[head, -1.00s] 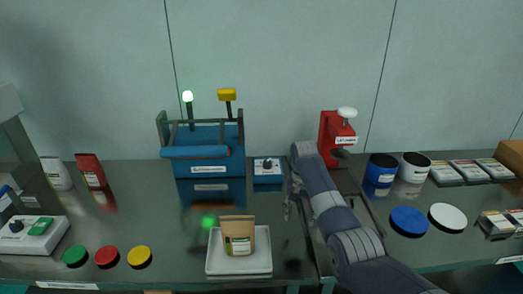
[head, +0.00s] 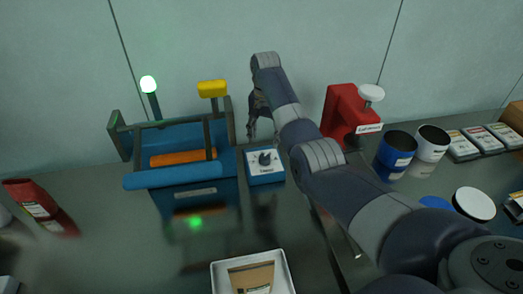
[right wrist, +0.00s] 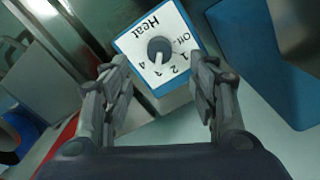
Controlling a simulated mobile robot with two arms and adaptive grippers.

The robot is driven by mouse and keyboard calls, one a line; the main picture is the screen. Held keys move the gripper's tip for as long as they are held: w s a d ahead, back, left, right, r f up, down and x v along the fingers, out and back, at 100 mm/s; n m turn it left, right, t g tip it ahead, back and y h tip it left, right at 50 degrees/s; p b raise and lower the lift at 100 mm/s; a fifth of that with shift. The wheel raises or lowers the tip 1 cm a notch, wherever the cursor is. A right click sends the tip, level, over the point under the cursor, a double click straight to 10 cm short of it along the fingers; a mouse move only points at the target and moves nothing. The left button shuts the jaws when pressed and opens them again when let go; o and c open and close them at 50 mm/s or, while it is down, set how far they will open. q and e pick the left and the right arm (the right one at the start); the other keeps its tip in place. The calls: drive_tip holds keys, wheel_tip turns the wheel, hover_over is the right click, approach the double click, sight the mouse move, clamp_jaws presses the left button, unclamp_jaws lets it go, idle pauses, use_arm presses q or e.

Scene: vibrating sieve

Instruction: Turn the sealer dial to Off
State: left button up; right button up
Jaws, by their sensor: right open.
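The sealer dial is a dark round knob on a small blue box with a white top (head: 265,166), right of the blue sealer (head: 178,177). In the right wrist view the knob (right wrist: 160,47) sits on a white face marked Heat, Off and numbers. Its pointer seems turned toward the numbers, away from Off; the exact mark is unclear. My right gripper (head: 258,132) is above and behind the dial box in the head view, partly hidden by my arm. In the right wrist view its open fingers (right wrist: 160,82) straddle the lower part of the face, apart from the knob. My left gripper is out of view.
A green lamp (head: 149,86) glows on the sealer. A red press (head: 345,112) stands to the right. A white tray (head: 218,279) with a brown pouch (head: 252,277) is in front. Blue (head: 396,154) and white (head: 432,143) cups stand at the right.

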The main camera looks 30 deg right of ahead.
sight(265, 156)
drive_tip(key=f, duration=0.5)
drive_tip(key=shift+s, duration=0.2)
drive_tip(key=f, duration=0.3)
drive_tip(key=shift+w+f, duration=0.2)
drive_tip(key=shift+f, duration=0.15)
drive_tip(key=shift+c, duration=0.7)
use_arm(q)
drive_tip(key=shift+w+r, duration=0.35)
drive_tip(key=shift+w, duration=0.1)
use_arm(e)
drive_tip(key=c, duration=0.9)
